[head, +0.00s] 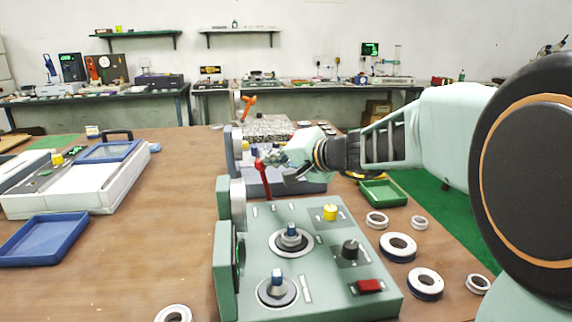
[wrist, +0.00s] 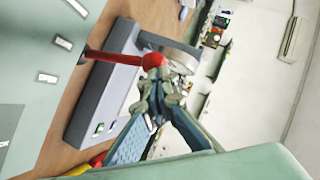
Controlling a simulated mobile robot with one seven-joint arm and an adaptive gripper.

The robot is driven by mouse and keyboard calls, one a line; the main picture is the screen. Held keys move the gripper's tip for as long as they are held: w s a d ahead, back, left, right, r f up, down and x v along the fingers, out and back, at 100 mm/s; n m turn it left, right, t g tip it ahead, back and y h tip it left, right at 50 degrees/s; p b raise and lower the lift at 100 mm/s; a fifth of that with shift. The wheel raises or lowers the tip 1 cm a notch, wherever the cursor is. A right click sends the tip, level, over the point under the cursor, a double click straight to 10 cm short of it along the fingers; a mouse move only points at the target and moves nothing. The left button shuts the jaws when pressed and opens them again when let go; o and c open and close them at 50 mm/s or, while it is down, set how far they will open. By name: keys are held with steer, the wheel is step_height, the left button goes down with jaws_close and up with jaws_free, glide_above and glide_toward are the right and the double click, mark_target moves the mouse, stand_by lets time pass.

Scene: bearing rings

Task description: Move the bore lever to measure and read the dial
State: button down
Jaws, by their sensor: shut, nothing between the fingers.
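The bore lever (head: 265,188) is a red rod with a ball knob, standing at the back edge of the green gauge machine (head: 320,228). It also shows in the wrist view (wrist: 118,57), its red ball at the fingertips. My gripper (head: 272,161) is shut and empty beside the knob; in the wrist view its fingertips (wrist: 158,88) overlap the ball's lower edge, and I cannot tell whether they touch. The dial housing on the machine's left side (head: 239,250) is seen nearly edge-on, so its reading is hidden. Two spindles (head: 290,238) stand on the machine's top.
Several bearing rings (head: 398,247) lie right of the machine, near a green tray (head: 383,193). A grey device (head: 285,182) stands close behind the lever. A blue tray (head: 45,240) and white device (head: 80,185) are at left. The table between is mostly clear.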

steer(key=shift+s+a+f+n+h, duration=0.15)
steer(key=shift+a+n+h, duration=0.25)
steer(key=shift+a, duration=0.35)
steer(key=shift+s+a+f+n+h, duration=0.1)
steer(key=shift+a+n+h, duration=0.25)
steer(key=shift+a, duration=0.35)
steer(key=shift+r, duration=0.1)
